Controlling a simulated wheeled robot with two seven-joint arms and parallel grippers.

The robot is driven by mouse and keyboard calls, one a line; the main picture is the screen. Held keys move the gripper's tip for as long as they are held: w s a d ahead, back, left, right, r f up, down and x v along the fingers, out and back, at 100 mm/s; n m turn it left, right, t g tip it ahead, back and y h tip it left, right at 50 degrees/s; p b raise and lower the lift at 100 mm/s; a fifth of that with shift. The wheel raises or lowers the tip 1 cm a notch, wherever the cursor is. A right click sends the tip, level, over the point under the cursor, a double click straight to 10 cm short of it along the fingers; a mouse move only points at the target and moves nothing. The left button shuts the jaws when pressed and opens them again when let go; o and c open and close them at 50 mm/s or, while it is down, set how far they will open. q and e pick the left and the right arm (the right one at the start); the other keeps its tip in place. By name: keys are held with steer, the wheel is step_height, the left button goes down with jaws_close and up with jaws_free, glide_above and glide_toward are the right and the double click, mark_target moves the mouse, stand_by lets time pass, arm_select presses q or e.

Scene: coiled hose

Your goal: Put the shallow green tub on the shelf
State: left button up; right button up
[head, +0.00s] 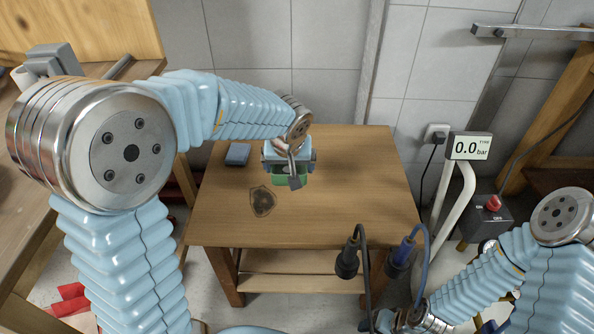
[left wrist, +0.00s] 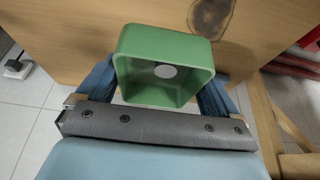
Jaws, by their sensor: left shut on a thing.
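The shallow green tub (head: 291,180) is in the grip of my left gripper (head: 290,167), over the wooden table in the head view. In the left wrist view the tub (left wrist: 165,45) sits between the two blue fingers (left wrist: 160,95), its open side facing the camera. A pale round spot shows on its inner floor. I cannot tell whether the tub touches the tabletop. A wooden shelf board (head: 290,285) lies low under the tabletop. My right arm is at the lower right; its gripper end (head: 385,321) is cut by the bottom edge, so its jaws are unclear.
The table (head: 350,185) has a dark stain (head: 262,200) and a small blue-grey block (head: 238,154); its right side is clear. A pressure display (head: 469,146) and a red-switch box (head: 490,212) stand right.

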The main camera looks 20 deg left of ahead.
arm_select(q)
steer(key=w+f, duration=0.4)
steer(key=w+a+f, duration=0.1)
steer(key=w+f, duration=0.1)
steer(key=shift+w+f, duration=0.3)
steer(key=shift+f, duration=0.8)
steer(key=shift+w+f, duration=0.15)
steer(key=shift+f, duration=0.85)
steer(key=o, duration=0.8)
